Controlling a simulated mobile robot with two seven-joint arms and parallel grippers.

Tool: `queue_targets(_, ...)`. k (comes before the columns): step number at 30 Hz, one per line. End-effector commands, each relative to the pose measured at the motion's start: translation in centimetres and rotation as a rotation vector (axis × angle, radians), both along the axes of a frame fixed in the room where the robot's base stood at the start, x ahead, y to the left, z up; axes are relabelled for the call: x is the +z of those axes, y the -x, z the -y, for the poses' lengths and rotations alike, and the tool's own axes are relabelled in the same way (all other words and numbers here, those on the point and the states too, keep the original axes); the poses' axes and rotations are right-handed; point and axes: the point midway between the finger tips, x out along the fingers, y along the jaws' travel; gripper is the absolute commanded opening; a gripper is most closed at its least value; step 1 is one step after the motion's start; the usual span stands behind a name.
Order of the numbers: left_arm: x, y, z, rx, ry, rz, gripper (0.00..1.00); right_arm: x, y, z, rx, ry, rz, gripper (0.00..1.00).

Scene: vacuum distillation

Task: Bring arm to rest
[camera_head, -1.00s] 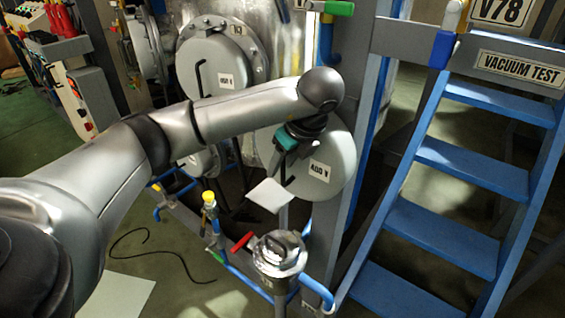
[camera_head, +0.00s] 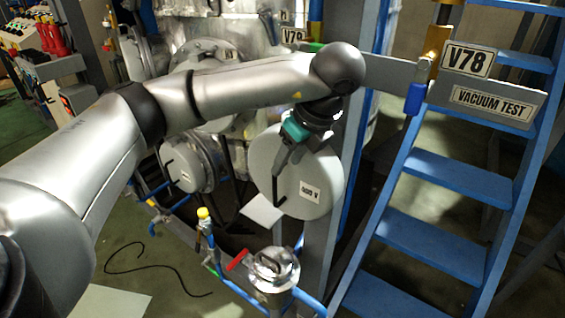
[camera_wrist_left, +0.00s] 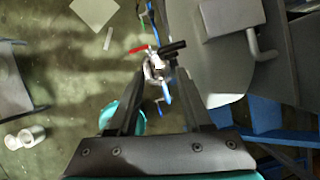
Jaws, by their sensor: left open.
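My left arm (camera_head: 240,88) reaches in from the left across the head view, bent down at a rounded joint. My left gripper (camera_head: 283,165) hangs from it, pointing down, in front of the round grey hatch marked 400 V (camera_head: 325,175). In the left wrist view the left gripper (camera_wrist_left: 158,78) has its two dark fingers apart, with nothing between them but the distant floor and pipework. Whether a finger touches the hatch handle (camera_head: 278,192) is hard to tell. My right gripper is not in view.
A blue ladder (camera_head: 440,215) with a VACUUM TEST sign (camera_head: 491,104) stands at the right. A metal canister (camera_head: 273,270) and a red-handled valve (camera_head: 237,260) are below the gripper. A black cable (camera_head: 150,270) lies on the green floor.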

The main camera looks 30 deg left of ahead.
Motion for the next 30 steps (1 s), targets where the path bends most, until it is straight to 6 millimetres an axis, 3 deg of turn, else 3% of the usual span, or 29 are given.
queue_targets(8, 1.1, 0.2, 0.5, 0.000, 0.000, -0.001, 0.50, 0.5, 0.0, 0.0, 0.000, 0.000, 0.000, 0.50)
queue_targets(11, 0.9, 0.2, 0.7, -0.007, 0.005, -0.004, 0.50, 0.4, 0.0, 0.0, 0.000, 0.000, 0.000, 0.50)
queue_targets(14, -0.1, 0.3, 2.1, -0.056, 0.054, -0.022, 0.50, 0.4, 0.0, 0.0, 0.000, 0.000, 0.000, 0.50)
queue_targets(17, -2.1, 0.9, 5.7, -0.177, 0.177, -0.064, 0.50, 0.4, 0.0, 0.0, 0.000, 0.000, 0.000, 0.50)
queue_targets(21, -4.9, 3.4, 14.4, -0.435, 0.494, -0.130, 0.50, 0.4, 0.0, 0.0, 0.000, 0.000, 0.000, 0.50)
queue_targets(23, -5.3, 5.0, 18.4, -0.539, 0.653, -0.144, 0.50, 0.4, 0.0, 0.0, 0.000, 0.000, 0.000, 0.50)
queue_targets(26, -4.4, 7.8, 24.5, -0.684, 0.928, -0.138, 0.50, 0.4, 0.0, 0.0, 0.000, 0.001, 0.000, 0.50)
queue_targets(30, -0.7, 11.1, 31.3, -0.805, 1.315, -0.062, 0.50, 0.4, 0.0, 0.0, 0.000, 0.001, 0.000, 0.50)
